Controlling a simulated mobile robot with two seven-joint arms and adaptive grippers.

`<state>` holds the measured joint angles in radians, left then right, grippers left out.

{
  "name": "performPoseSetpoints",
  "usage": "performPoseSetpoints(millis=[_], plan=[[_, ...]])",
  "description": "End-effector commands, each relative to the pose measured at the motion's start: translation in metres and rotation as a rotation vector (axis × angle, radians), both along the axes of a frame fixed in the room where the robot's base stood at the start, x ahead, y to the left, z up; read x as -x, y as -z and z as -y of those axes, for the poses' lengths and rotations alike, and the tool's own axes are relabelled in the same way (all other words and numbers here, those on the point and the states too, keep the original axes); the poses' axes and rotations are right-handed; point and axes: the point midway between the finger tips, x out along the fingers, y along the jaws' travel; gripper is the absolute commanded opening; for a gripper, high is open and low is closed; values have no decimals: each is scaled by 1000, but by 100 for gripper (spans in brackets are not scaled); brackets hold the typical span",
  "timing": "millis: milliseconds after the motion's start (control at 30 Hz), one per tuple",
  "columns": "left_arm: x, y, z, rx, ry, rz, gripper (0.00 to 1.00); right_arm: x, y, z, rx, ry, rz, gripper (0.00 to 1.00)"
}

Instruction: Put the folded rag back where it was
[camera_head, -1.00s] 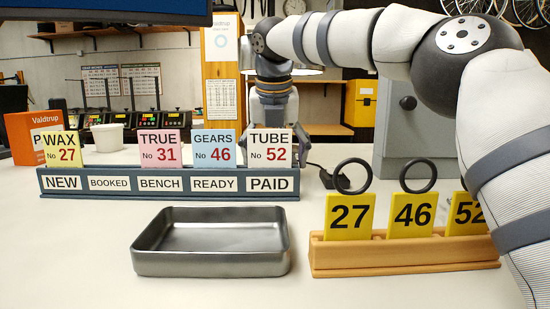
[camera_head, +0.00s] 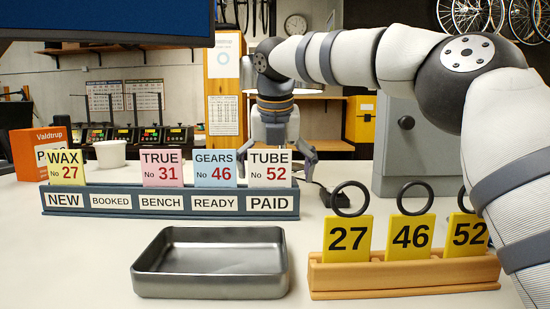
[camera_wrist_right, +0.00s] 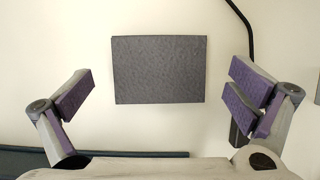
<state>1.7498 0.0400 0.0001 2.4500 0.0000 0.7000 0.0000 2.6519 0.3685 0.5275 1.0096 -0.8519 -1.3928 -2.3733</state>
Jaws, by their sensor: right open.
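A dark grey flat rectangle, which looks like the folded rag (camera_wrist_right: 160,69), lies on the pale worktop in the right wrist view. My right gripper (camera_wrist_right: 165,95) is open, with its fingers apart on either side of the rag and not touching it. In the head view my right gripper (camera_head: 277,157) points down behind the TUBE card, which hides part of it. The rag is hidden there behind the card rack. My left gripper is not in view.
A blue card rack (camera_head: 170,201) holding several cards stands in front of my right gripper. Nearer are an empty metal tray (camera_head: 210,286) and a wooden holder (camera_head: 404,280) with yellow number tags. A grey cabinet (camera_head: 405,160) stands right of the gripper; a black cable (camera_wrist_right: 243,18) runs nearby.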

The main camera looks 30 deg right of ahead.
Motion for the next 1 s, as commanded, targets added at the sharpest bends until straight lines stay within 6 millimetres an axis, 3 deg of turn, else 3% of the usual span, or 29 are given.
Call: performPoseSetpoints(millis=[300, 433, 600, 1000], plan=[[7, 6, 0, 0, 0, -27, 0, 25, -73, -17, 1, 0, 2, 100], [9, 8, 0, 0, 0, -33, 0, 32, -93, -21, 0, 1, 0, 100], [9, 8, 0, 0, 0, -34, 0, 36, -102, -22, 0, -1, -1, 100], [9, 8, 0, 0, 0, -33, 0, 36, -102, -22, 0, -1, 0, 100]])
